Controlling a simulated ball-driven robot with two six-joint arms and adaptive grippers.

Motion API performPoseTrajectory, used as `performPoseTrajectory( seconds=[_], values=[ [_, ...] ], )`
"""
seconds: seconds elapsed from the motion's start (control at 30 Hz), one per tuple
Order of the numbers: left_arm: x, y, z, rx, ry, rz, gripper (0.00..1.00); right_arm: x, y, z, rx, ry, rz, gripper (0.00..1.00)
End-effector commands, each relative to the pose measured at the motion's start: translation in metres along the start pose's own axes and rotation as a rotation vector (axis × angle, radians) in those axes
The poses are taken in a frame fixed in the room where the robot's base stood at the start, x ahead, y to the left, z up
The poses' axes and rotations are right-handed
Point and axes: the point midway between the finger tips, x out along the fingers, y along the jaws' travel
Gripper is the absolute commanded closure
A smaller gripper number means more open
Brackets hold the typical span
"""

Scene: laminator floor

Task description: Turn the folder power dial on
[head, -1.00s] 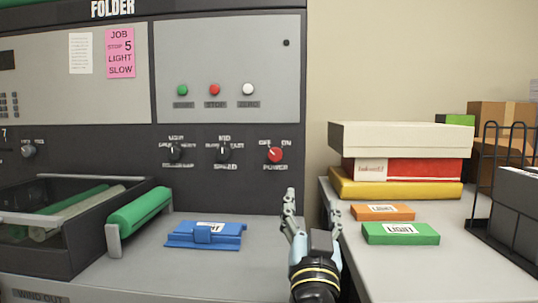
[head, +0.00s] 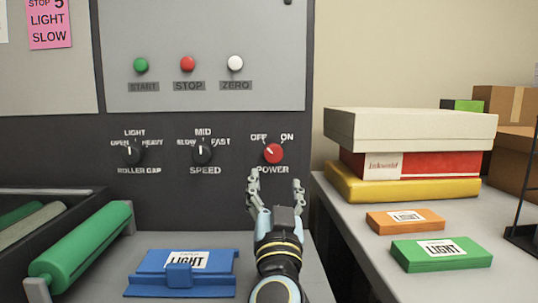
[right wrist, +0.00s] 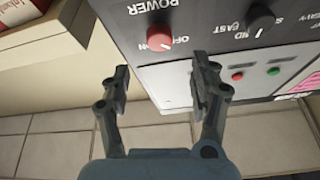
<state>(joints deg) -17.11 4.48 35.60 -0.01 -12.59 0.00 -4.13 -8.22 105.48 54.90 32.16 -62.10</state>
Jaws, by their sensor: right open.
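The red power dial (head: 272,153) is on the folder's dark panel in the head view, between the OFF and ON labels. Its white mark points up and left, toward OFF. The dial also shows in the right wrist view (right wrist: 161,43), beyond and between the fingers. My right gripper (head: 276,184) is open and empty, just below the dial in the head view. Its two fingers also show spread apart in the right wrist view (right wrist: 161,78), not touching the dial. My left gripper is not in view.
The black speed dial (head: 203,155) and roller gap dial (head: 132,155) sit left of the power dial. The start, stop (head: 187,64) and zero buttons are above. A blue block (head: 180,280) and a green roller (head: 85,250) lie below. Stacked boxes (head: 410,130) stand at right.

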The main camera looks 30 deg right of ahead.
Motion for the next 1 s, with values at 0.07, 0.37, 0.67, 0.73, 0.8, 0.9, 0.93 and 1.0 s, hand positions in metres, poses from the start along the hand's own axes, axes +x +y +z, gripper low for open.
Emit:
performPoseTrajectory(
  seconds=[0.07, 0.37, 0.67, 0.73, 0.8, 0.9, 0.93, 1.0],
  values=[
    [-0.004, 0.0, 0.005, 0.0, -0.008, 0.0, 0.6, 0.015, -0.001, -0.003, 0.0, 0.004, -0.002, 0.38],
    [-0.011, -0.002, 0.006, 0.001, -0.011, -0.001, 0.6, 0.073, 0.0, -0.002, -0.001, 0.003, 0.0, 0.38],
    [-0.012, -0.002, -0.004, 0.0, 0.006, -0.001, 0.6, 0.097, 0.0, 0.0, 0.0, 0.0, 0.0, 0.38],
    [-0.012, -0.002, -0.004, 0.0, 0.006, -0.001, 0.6, 0.098, 0.0, 0.0, 0.0, 0.0, 0.0, 0.38],
    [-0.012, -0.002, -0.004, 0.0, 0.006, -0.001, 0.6, 0.098, 0.0, 0.0, 0.0, 0.0, 0.0, 0.38],
    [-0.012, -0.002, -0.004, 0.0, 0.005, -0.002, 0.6, 0.097, 0.0, 0.0, 0.0, 0.0, 0.0, 0.39],
    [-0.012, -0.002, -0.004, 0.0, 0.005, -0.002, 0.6, 0.097, 0.0, 0.0, 0.0, 0.0, 0.0, 0.43],
    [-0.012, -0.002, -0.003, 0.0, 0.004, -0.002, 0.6, 0.097, 0.0, 0.0, 0.0, 0.0, 0.0, 0.52]
  ],
)
